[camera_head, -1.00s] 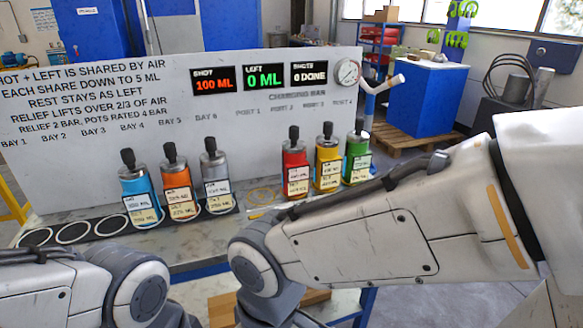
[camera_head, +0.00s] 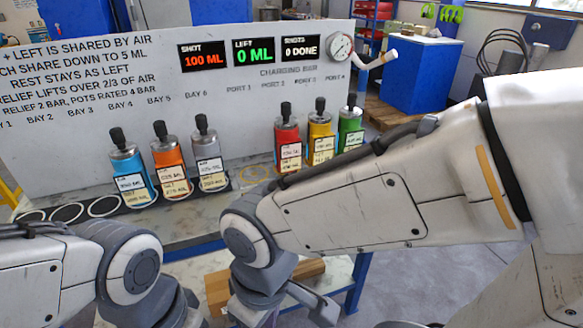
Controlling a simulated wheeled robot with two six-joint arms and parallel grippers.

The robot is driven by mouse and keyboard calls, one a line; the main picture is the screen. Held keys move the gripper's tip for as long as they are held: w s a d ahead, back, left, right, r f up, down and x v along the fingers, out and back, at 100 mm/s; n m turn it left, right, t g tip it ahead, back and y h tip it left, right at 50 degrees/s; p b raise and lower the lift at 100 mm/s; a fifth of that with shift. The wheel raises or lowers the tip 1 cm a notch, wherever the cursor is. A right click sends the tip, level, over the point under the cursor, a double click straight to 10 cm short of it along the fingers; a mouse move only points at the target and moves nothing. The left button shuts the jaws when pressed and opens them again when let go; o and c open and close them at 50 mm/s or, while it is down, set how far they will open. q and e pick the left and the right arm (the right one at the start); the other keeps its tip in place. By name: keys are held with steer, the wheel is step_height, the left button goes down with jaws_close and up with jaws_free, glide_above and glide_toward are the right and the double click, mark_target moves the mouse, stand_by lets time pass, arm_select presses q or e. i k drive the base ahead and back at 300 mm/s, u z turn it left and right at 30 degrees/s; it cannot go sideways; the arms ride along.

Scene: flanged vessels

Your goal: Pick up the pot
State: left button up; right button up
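Several pots with black knobs stand upright in front of the sign board. A blue pot (camera_head: 127,163), an orange pot (camera_head: 167,155) and a grey pot (camera_head: 207,149) stand on the left, in the bay row. A red pot (camera_head: 287,133), a yellow pot (camera_head: 319,128) and a green pot (camera_head: 349,121) stand on the right, by the port labels. All carry small labels. My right gripper is only partly visible at the bottom edge, below and apart from the pots; its fingertips are not clear. My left gripper is out of frame below my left wrist.
The board (camera_head: 130,75) stands behind the pots, with displays reading shot 100 ML, left 0 ML, 0 done. A gauge (camera_head: 340,45) sits at its right end. Several empty rings (camera_head: 66,213) lie at the left of the bench. Wooden blocks (camera_head: 218,290) lie lower down.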

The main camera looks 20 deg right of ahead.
mark_target(288, 144)
steer(key=z, duration=0.35)
steer(key=i, duration=0.9)
steer(key=z, duration=0.3)
